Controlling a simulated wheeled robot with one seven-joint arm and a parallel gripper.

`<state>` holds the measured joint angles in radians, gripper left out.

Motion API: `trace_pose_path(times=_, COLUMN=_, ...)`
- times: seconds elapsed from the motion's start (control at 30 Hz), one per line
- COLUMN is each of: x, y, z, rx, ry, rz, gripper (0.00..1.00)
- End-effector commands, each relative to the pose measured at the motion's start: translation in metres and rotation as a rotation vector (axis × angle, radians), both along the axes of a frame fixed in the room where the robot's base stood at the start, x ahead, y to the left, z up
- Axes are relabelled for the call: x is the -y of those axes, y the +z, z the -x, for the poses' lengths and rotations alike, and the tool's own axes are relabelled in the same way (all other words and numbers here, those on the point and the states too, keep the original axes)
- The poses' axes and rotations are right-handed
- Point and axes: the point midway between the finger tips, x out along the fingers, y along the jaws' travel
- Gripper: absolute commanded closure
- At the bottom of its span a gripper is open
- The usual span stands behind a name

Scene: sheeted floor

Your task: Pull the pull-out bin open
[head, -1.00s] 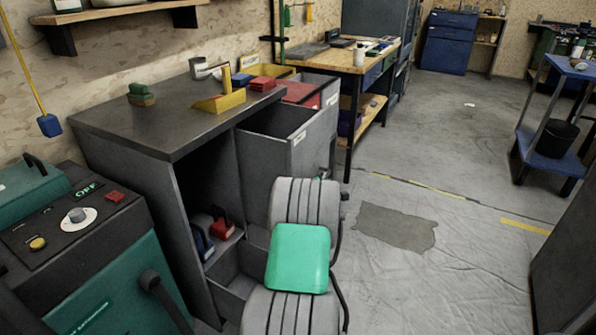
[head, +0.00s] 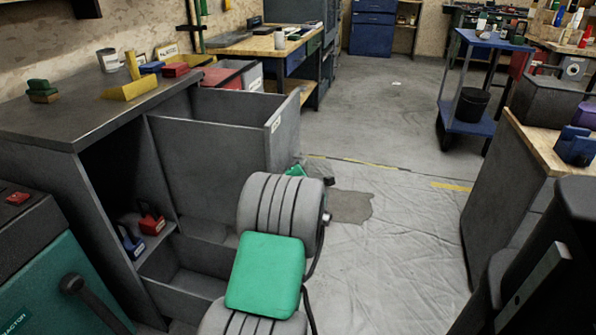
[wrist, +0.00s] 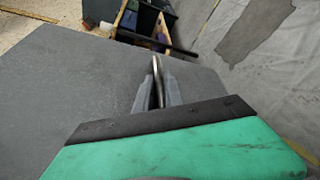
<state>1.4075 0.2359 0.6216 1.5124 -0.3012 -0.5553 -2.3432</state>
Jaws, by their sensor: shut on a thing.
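The pull-out bin (head: 205,165) is a tall, open-topped grey box standing well out from the grey cabinet (head: 70,130), with a white label near its top edge. In the wrist view its plain grey face (wrist: 60,90) fills the left side. My gripper (wrist: 157,88) is shut on the bin's thin metal handle (wrist: 155,64), which shows edge-on between the two fingers. In the head view my grey and green arm covers the fingers and the handle.
A lower open grey compartment (head: 190,278) lies below the bin. Red and blue items (head: 150,220) sit inside the cabinet. A green machine (head: 55,275) is at the left. A wood-topped bench (head: 530,140) stands at the right. The sheeted floor (head: 390,230) between is clear.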

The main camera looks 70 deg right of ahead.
Motion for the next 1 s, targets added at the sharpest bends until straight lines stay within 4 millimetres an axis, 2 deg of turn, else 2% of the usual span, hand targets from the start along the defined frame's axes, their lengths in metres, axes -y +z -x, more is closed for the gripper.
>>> trace_pose_path(times=0.17, x=0.000, y=0.001, z=-0.001, rx=-0.001, ry=0.001, rz=0.002, gripper=1.00)
trace_pose_path(times=0.2, x=0.000, y=0.001, z=-0.002, rx=-0.001, ry=0.001, rz=0.002, gripper=0.86)
trace_pose_path(times=0.47, x=0.000, y=0.001, z=-0.002, rx=0.000, ry=0.002, rz=0.001, gripper=0.66)
trace_pose_path(times=0.77, x=-0.005, y=0.003, z=0.003, rx=0.001, ry=-0.001, rz=0.000, gripper=0.66)
trace_pose_path(times=1.0, x=-0.046, y=0.015, z=0.022, rx=0.000, ry=-0.002, rz=0.002, gripper=0.66)
